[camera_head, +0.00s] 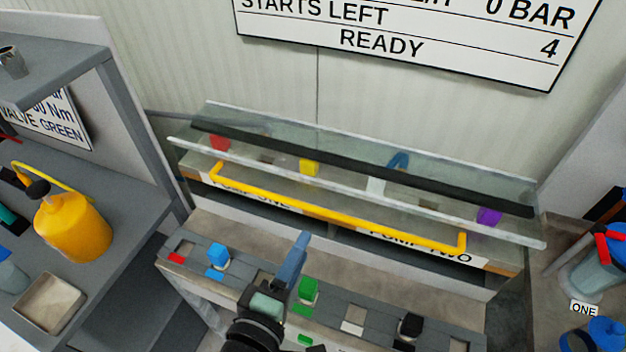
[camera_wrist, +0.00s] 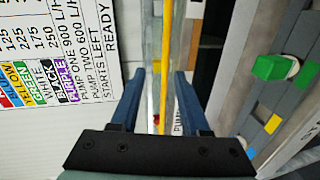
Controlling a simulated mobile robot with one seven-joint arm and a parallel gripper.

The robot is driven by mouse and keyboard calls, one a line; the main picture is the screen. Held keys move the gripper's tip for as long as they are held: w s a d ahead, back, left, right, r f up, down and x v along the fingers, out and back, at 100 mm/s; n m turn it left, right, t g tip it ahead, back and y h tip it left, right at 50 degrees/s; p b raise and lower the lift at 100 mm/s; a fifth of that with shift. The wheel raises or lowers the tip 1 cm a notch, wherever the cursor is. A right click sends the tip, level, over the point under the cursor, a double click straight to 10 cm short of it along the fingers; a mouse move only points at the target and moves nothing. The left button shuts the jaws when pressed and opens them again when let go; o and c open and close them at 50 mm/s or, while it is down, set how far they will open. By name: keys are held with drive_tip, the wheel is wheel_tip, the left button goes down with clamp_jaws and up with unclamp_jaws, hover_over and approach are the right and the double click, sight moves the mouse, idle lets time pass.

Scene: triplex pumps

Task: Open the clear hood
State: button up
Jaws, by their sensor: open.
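The clear hood (camera_head: 420,185) is a see-through cover over the pump bench at the back, with a pale front edge and a dark strip. It appears lowered; colored pieces show through it. Its yellow handle bar (camera_head: 340,213) runs along the front, above labels reading PUMP ONE and PUMP TWO. My gripper (camera_head: 301,240) has blue fingers pointing toward the bar from the front. In the wrist view, my open gripper (camera_wrist: 160,74) has the yellow bar (camera_wrist: 166,50) running lengthwise between its fingers. The fingers are not closed on it; I cannot tell the exact depth gap.
In front of the hood is a grey rack (camera_head: 330,315) with blue, green and black knobs. A side shelf at left holds a yellow can (camera_head: 72,228) and a tray (camera_head: 50,303). A blue-and-red vessel (camera_head: 598,262) stands at right. A wall sign (camera_head: 420,35) hangs above.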

sight(323, 212)
drive_tip(key=shift+n, duration=0.3)
drive_tip(key=x, duration=0.4)
drive_tip(key=p+x, duration=0.1)
drive_tip(key=x, duration=0.3)
drive_tip(key=f+x, duration=0.1)
drive_tip(key=x, duration=0.3)
drive_tip(key=shift+d+f, duration=0.1)
drive_tip(key=shift+f, duration=0.05)
clamp_jaws()
idle(0.9)
